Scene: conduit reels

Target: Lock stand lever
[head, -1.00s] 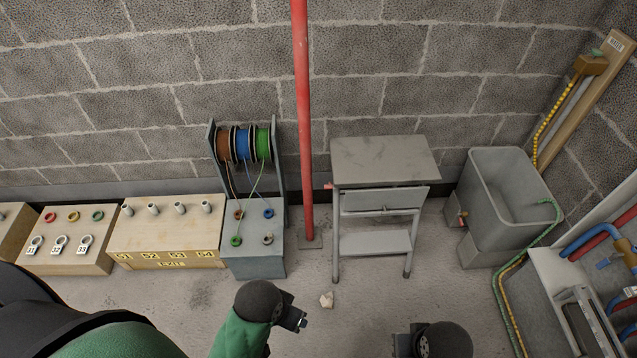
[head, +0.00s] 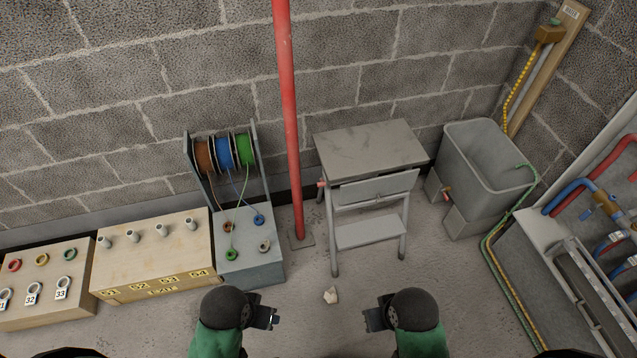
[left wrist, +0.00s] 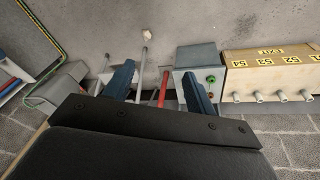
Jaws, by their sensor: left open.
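A grey metal stand (head: 370,150) with a flat top, a hinged front panel and a lower shelf stands against the block wall. A small red lever-like part (head: 321,184) sticks out at its upper left side; its exact setting is too small to tell. My left gripper (head: 274,318) is open and empty, low in the head view, well in front of the stand and apart from it. Its spread fingers also show in the left wrist view (left wrist: 158,82). My right gripper (head: 368,319) is level with it at right, touching nothing; its jaw opening is unclear.
A red pole (head: 288,120) stands just left of the stand. Left of it is a grey reel box (head: 250,275) with brown, blue and green reels. A grey tank (head: 485,170) stands right. A pale scrap (head: 330,295) lies on otherwise clear floor ahead.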

